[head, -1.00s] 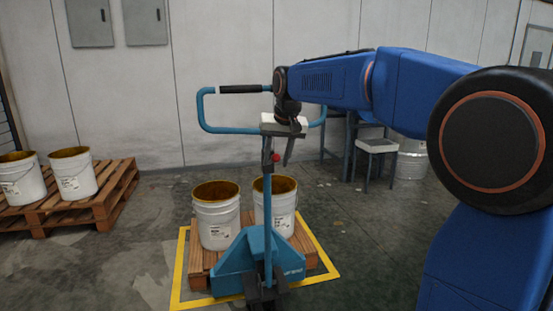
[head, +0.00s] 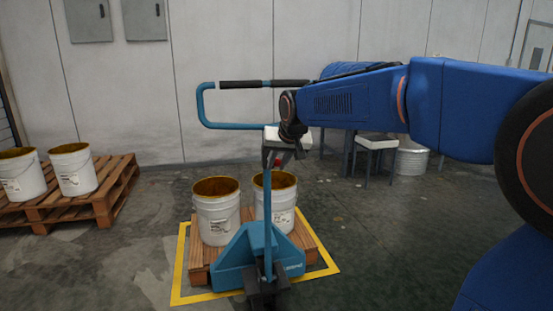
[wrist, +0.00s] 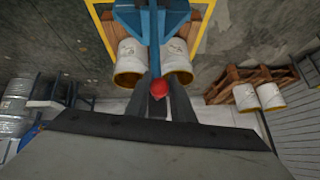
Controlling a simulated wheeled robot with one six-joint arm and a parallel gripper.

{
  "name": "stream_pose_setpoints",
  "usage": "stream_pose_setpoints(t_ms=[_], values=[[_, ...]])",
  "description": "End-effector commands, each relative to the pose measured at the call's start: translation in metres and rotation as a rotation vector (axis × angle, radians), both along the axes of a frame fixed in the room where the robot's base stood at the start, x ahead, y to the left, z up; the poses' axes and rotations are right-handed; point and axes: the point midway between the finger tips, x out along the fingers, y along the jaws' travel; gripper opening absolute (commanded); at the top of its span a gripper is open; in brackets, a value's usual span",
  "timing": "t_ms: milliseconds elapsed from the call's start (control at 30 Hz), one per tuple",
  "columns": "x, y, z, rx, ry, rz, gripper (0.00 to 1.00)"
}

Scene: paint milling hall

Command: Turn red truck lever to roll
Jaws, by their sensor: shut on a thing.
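The teal pallet truck (head: 236,265) stands with its upright handle column (head: 268,215) rising to a looped handle with a black grip (head: 264,84). The small red lever (head: 277,160) is on the column below the handle. In the wrist view the red lever's round end (wrist: 158,88) shows between the two dark fingers. My gripper (head: 273,163) points down at the column and is shut on the red lever. The fingers partly hide the lever in the head view, and its exact angle cannot be told.
Two white pails (head: 217,222) stand on a wooden pallet (head: 307,247) at the truck, inside a yellow floor outline (head: 178,275). Another pallet (head: 113,196) with pails is at left.

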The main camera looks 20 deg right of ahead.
Motion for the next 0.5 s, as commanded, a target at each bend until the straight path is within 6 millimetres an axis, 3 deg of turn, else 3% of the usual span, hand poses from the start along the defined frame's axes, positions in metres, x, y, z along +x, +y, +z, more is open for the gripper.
stream_pose_setpoints(t_ms=[500], values=[[-0.004, -0.001, -0.026, -0.002, -0.214, -0.001, 0.00]])
